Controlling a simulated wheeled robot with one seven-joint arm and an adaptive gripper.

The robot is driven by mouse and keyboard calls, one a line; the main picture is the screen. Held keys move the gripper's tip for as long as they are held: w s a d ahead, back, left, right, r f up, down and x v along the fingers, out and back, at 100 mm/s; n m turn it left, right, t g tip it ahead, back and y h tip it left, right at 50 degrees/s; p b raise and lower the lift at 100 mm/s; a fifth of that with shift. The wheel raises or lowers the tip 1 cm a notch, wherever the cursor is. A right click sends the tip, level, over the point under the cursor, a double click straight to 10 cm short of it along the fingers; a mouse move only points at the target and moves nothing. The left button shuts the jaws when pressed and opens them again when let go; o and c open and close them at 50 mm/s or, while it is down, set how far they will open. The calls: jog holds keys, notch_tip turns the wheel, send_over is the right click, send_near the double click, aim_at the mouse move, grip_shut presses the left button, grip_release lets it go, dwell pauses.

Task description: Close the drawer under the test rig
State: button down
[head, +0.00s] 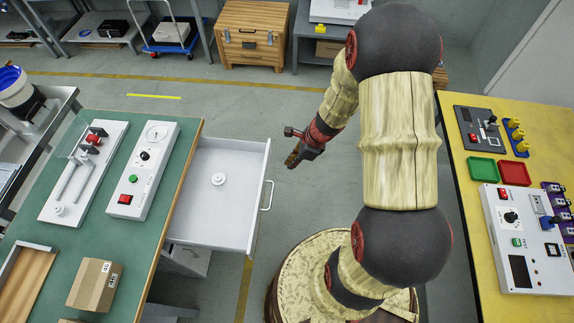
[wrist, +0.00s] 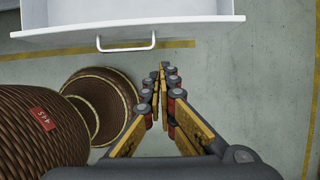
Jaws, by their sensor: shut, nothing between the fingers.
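The white drawer (head: 213,204) is pulled out from under the green-topped bench on the left, with a round white part (head: 218,179) inside. Its handle (head: 267,195) is on the right-hand front face. The test rig (head: 144,170), a white panel with a dial, knob and buttons, sits on the bench above the drawer. My gripper (head: 292,162) is shut and empty, to the right of the drawer front and apart from it. In the wrist view the gripper (wrist: 162,68) points toward the floor, with the drawer (wrist: 200,24) and handle (wrist: 126,48) ahead to the left.
A cardboard box (head: 95,285) and a white fixture (head: 84,172) stand on the green bench (head: 160,246). A yellow table (head: 456,178) with trays and control panels is at the right.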

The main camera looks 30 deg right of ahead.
jog(key=w+a+f+b, duration=0.4)
jog(key=a+f, duration=0.1)
jog(key=f, duration=0.2)
jog(key=shift+a+f, duration=0.3)
jog(key=shift+a, duration=0.05)
jog(key=shift+w+a, duration=0.1)
jog(key=w+a+p, duration=0.3)
jog(key=w+a, duration=0.2)
jog(key=a, duration=0.1)
jog(key=w+a+p, duration=0.3)
jog(key=w+a, duration=0.2)
jog(key=a, duration=0.2)
jog(key=w+a+p, duration=0.3)
jog(key=w+a, duration=0.1)
jog(key=a, duration=0.3)
jog(key=shift+w+a, duration=0.25)
jog(key=shift+w, duration=0.15)
jog(key=shift+w+a+p, duration=0.45)
jog(key=shift+a+p, duration=0.05)
jog(key=shift+a, duration=0.1)
jog(key=shift+d+f, duration=0.1)
jog(key=shift+d, duration=0.05)
